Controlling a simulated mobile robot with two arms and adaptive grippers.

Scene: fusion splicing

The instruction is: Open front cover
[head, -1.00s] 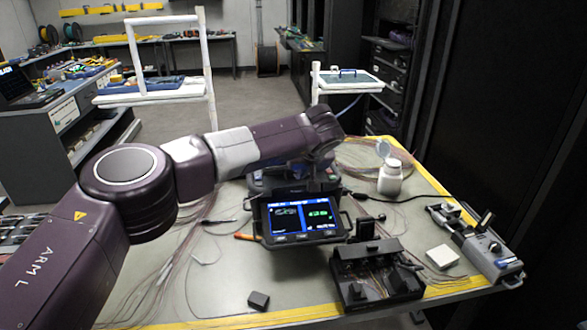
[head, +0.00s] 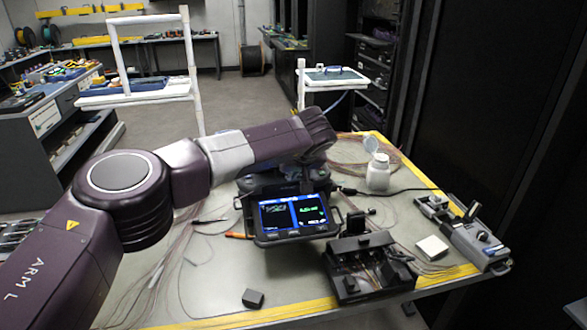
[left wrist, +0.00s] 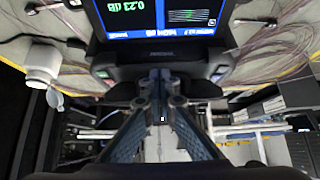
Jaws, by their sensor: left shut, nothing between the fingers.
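The fusion splicer (head: 250,188) stands on the table with its lit screen (head: 293,213) facing me. My left arm reaches across above it, and its wrist (head: 315,128) hides the left gripper's fingertips and part of the splicer's top in the head view. In the left wrist view the splicer (left wrist: 125,73) shows upside down, its screen at the top edge. My left gripper (left wrist: 161,82) is shut and empty, its fingertips close together at the splicer's dark body. I cannot tell whether they touch a cover. The front cover is not clearly distinguishable. My right gripper is out of view.
A white bottle (head: 378,176) with its lid open stands right of the splicer. A black open box (head: 350,284), a small white block (head: 432,248) and a grey device (head: 476,243) lie nearer the right edge. A small dark block (head: 253,298) and loose fibres are at the front left.

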